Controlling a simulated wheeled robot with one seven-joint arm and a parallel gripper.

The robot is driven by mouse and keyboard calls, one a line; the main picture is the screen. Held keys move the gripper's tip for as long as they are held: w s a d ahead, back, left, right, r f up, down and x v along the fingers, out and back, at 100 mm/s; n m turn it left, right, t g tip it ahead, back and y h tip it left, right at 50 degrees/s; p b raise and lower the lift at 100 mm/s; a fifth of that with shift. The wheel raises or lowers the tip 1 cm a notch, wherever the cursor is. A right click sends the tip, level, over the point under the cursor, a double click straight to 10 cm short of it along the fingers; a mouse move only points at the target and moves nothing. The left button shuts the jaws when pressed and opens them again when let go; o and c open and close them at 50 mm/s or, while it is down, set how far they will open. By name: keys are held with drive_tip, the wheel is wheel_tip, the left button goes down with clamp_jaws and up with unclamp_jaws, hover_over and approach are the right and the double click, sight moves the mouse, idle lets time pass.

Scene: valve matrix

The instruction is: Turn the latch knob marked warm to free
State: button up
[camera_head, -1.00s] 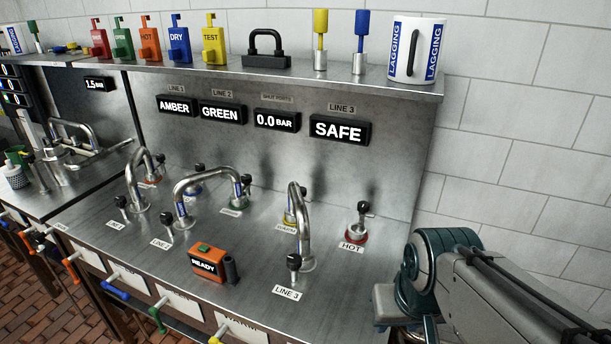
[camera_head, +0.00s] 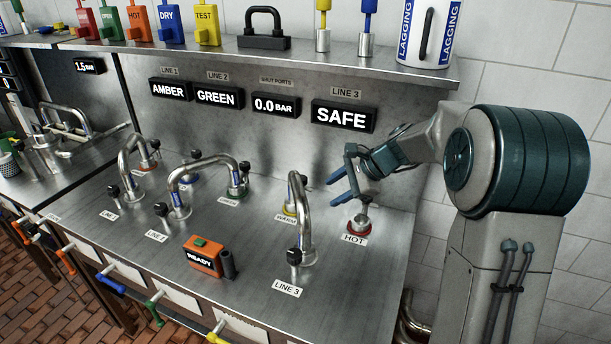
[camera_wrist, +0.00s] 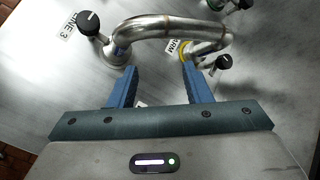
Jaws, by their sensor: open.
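The warm port with its yellow ring (camera_head: 289,209) and its WARM label (camera_head: 285,218) sits at the far end of the curved Line 3 pipe (camera_head: 304,215). In the wrist view the yellow ring (camera_wrist: 190,54) shows beside a black knob (camera_wrist: 223,62) on a metal stem, just beyond the right fingertip. My gripper (camera_head: 331,193) is open and empty, its blue fingers pointing left, above the counter between the hot and warm ports. In the wrist view my gripper (camera_wrist: 158,69) has the pipe ahead of its fingertips.
The red-ringed hot port (camera_head: 359,227) stands close under my gripper. The Line 3 knob (camera_head: 294,257) is at the pipe's near end. A SAFE display (camera_head: 342,116) hangs on the back panel, below the shelf (camera_head: 390,71). An orange READY box (camera_head: 203,256) sits on the counter.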

sight(303, 178)
drive_tip(key=w+d+f+m+t+y, duration=0.1)
drive_tip(key=w+f+m+t+y, duration=0.1)
drive_tip(key=w+f+m, duration=0.45)
drive_tip(key=w+d+f+m+t+y, duration=0.1)
drive_tip(key=w+d+m+t+y, duration=0.15)
drive_tip(key=w, duration=0.75)
drive_tip(key=shift+g+h, duration=0.35)
drive_tip(key=shift+g, duration=0.1)
drive_tip(key=p+x, duration=0.1)
drive_tip(key=x, duration=0.3)
drive_tip(key=p+x, duration=0.1)
drive_tip(key=x, duration=0.4)
drive_tip(key=p+x, duration=0.1)
drive_tip(key=x, duration=0.4)
drive_tip(key=shift+s+a+r, duration=0.1)
drive_tip(key=shift+s+a, duration=0.05)
drive_tip(key=shift+s, duration=0.15)
drive_tip(key=c, duration=0.7)
